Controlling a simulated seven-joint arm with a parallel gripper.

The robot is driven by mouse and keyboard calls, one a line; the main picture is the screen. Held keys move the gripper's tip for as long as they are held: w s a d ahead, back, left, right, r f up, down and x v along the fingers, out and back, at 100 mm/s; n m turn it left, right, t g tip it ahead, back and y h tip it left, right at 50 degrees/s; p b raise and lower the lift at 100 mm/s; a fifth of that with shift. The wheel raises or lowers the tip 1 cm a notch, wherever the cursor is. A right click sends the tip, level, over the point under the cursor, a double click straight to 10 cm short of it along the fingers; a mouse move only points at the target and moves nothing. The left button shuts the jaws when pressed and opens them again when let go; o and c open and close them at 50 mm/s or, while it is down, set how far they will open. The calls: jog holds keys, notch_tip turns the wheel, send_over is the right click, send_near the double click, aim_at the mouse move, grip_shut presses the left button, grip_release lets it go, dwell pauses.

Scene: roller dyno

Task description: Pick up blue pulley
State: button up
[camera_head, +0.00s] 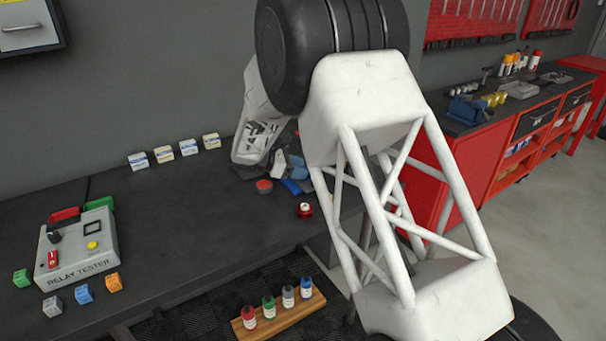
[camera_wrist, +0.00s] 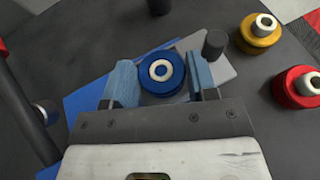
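The blue pulley (camera_wrist: 150,83), a round disc with a pale hub ring, sits between the two blue fingers of my gripper (camera_wrist: 162,80) in the wrist view. The fingers are apart, one on each side of it, with little or no visible gap; contact is unclear. In the head view my own arm hides the pulley and most of the gripper.
A yellow pulley (camera_wrist: 258,38) and a red pulley (camera_wrist: 294,92) stand right of the gripper. A blue flat piece (camera_wrist: 88,92) and a grey plate (camera_wrist: 222,69) lie beneath. A relay tester (camera_head: 80,250) and small boxes occupy the bench's left.

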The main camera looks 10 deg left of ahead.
jog(key=c, duration=0.3)
jog(key=shift+r, duration=0.1)
notch_tip(320, 180, up, 10)
dwell(0.6)
dwell(0.5)
